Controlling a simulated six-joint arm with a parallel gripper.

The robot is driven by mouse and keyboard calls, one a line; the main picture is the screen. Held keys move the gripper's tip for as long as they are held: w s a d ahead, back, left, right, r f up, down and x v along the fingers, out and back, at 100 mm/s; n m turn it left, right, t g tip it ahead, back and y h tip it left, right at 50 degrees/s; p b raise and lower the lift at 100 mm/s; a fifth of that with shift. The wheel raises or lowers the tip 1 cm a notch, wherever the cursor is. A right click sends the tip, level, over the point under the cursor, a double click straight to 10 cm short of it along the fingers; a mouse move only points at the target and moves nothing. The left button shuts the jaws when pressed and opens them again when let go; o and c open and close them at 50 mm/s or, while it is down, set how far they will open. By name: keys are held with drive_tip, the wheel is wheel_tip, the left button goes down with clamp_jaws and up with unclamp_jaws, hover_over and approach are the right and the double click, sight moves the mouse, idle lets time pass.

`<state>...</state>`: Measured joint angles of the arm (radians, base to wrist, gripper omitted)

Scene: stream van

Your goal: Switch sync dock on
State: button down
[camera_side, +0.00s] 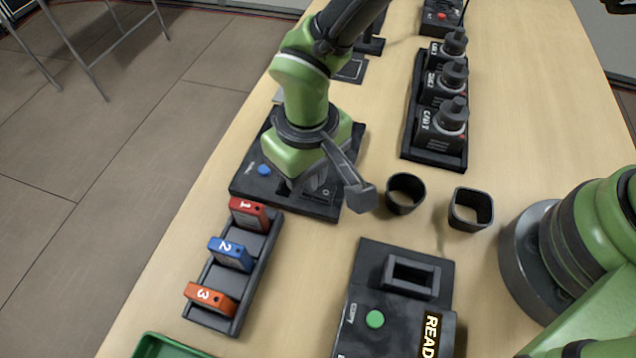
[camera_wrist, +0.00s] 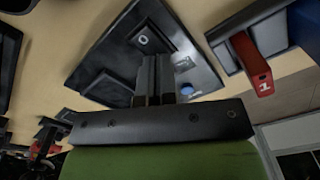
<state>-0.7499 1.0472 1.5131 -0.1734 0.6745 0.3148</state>
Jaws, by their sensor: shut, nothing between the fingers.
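The sync dock (camera_side: 240,185) is a flat black box on the table, left of centre in the side view, with a blue button (camera_side: 264,170). My arm covers much of it there. In the wrist view, the dock (camera_wrist: 190,55) fills the upper middle. It shows a raised switch plate marked 0 (camera_wrist: 143,40), the blue button (camera_wrist: 187,89) and a dark square part (camera_wrist: 108,90). My gripper (camera_wrist: 154,62) is shut and empty, pointing down over the dock between the switch plate and the button. I cannot tell whether its tips touch the dock.
A rack (camera_side: 223,279) with red, blue and orange numbered drives stands nearer the camera. Two dark cups (camera_side: 405,193) (camera_side: 470,209) and a black device with a green button (camera_side: 374,319) are to the right. A battery-like row of labelled bottles (camera_side: 443,118) stands farther back.

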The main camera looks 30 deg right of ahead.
drive_tip(key=shift+f, duration=0.6)
drive_tip(key=shift+r, duration=3.5)
drive_tip(key=s+d+r+m+t+y, duration=0.1)
drive_tip(key=d+r+m+t+y, duration=0.2)
drive_tip(key=d+r, duration=1.2)
drive_tip(key=s+d+r+m+t, duration=0.2)
drive_tip(key=s+d+r, duration=0.1)
drive_tip(key=s, duration=0.2)
drive_tip(key=s+d+r+m+t+h, duration=0.1)
drive_tip(key=s+d+r+m+t, duration=0.1)
drive_tip(key=s, duration=0.4)
drive_tip(key=shift+s+d+r, duration=0.25)
drive_tip(key=shift+d+r, duration=0.6)
drive_tip(key=shift+d, duration=0.3)
